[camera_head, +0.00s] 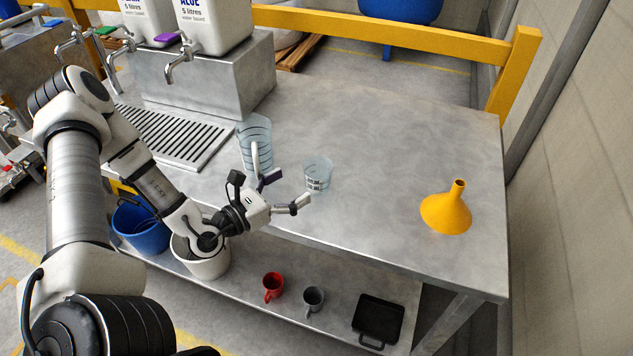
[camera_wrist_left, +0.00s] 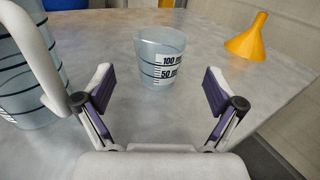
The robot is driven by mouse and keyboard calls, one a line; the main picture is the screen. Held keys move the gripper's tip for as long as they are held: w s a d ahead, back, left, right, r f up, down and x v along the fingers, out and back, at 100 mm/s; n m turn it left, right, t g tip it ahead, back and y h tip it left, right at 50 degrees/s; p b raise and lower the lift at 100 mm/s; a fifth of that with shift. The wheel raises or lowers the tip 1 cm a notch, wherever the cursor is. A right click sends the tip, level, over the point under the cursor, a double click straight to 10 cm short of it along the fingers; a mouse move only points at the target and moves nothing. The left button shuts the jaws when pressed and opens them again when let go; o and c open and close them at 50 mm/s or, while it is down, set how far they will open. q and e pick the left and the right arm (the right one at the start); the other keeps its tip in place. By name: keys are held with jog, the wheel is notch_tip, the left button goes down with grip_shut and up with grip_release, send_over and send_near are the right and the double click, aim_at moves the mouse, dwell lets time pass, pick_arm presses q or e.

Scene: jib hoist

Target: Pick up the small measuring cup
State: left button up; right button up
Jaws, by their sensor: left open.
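The small measuring cup (camera_head: 317,173) is a clear bluish cup standing upright on the metal table. In the left wrist view the small measuring cup (camera_wrist_left: 161,57) shows dark marks reading 100 and 50, and it stands ahead of and between the fingers. My left gripper (camera_head: 288,191) is open and empty, just left of and nearer than the cup, apart from it. Its two purple-padded fingers (camera_wrist_left: 160,95) are spread wide in the left wrist view. My right gripper does not show.
A larger clear measuring jug (camera_head: 254,138) with a handle stands close beside my left gripper; the jug (camera_wrist_left: 22,75) fills the wrist view's left side. A yellow funnel (camera_head: 446,211) stands to the right. Mugs, buckets and a black tray (camera_head: 378,319) are below. The table's right part is mostly clear.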

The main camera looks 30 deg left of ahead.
aim_at(316, 173)
pick_arm(q)
jog(key=x, duration=0.7)
jog(key=shift+d+f+b, duration=0.15)
jog(key=shift+b, duration=0.15)
jog(key=c, duration=1.2)
